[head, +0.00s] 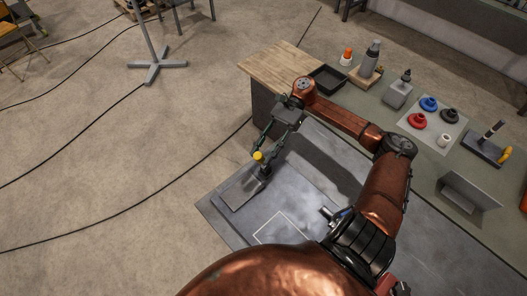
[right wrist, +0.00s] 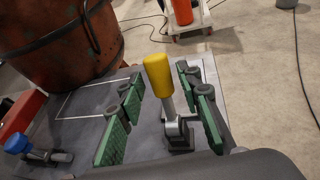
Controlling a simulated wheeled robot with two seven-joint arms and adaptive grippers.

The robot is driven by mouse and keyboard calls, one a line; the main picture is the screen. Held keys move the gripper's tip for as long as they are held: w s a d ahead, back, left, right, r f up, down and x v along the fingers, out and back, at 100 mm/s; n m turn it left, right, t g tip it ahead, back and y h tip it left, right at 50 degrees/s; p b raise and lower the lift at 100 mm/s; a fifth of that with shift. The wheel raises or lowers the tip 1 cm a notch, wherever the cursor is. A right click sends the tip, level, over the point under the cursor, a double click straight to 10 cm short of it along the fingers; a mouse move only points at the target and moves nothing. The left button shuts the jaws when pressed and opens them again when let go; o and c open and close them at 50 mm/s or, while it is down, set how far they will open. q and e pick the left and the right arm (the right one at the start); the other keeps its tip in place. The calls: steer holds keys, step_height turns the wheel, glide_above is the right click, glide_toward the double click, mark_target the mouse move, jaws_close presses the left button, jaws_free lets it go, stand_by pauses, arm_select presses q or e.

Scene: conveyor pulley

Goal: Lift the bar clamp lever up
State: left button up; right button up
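The bar clamp lever has a yellow grip (head: 258,156) on a metal shaft. It rises from a small dark clamp base on a grey plate (head: 238,190) in the head view. In the right wrist view the yellow grip (right wrist: 158,76) stands between the green pads, leaning slightly. My right gripper (head: 270,145) comes down over the lever from above. In the right wrist view its fingers (right wrist: 160,100) are apart, one on each side of the lever, with visible gaps. Contact does not show. My left gripper is not in view.
The grey worktop (head: 310,185) carries a white outlined square (head: 281,228). A green-grey bench behind holds a black tray (head: 327,79), a grey bottle (head: 371,58), red (head: 417,121) and blue (head: 428,103) round parts and a grey stand (head: 467,194). Open floor lies left.

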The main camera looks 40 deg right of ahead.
steer(key=shift+o, duration=0.4)
steer(key=shift+a, duration=0.1)
steer(key=v, duration=1.2)
steer(key=x, duration=1.2)
